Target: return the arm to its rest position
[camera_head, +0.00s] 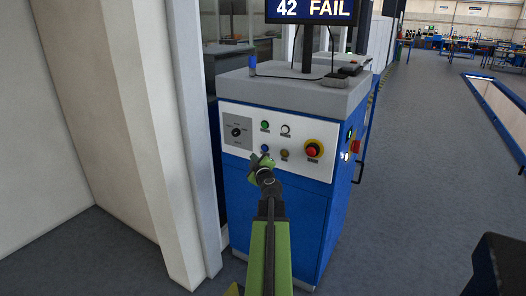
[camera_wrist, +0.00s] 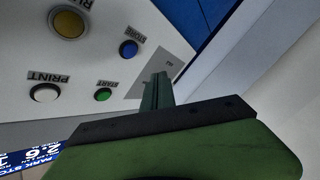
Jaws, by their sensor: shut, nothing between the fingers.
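My green arm reaches up from the bottom middle of the head view. My gripper (camera_head: 262,160) is in front of the white control panel (camera_head: 310,138) of a blue cabinet, near its blue button (camera_head: 265,148) and below the rotary switch (camera_head: 236,132). In the wrist view my gripper (camera_wrist: 160,82) is shut and empty, its fingers as one narrow green bar pointing at the panel. The exact gap to the panel cannot be told.
The blue cabinet (camera_head: 270,220) carries a screen (camera_head: 312,10) reading "42 FAIL". A red stop button (camera_head: 313,149) is at the panel's right. A pale pillar (camera_head: 165,130) stands close on the left. Grey floor (camera_head: 430,170) to the right is mostly open.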

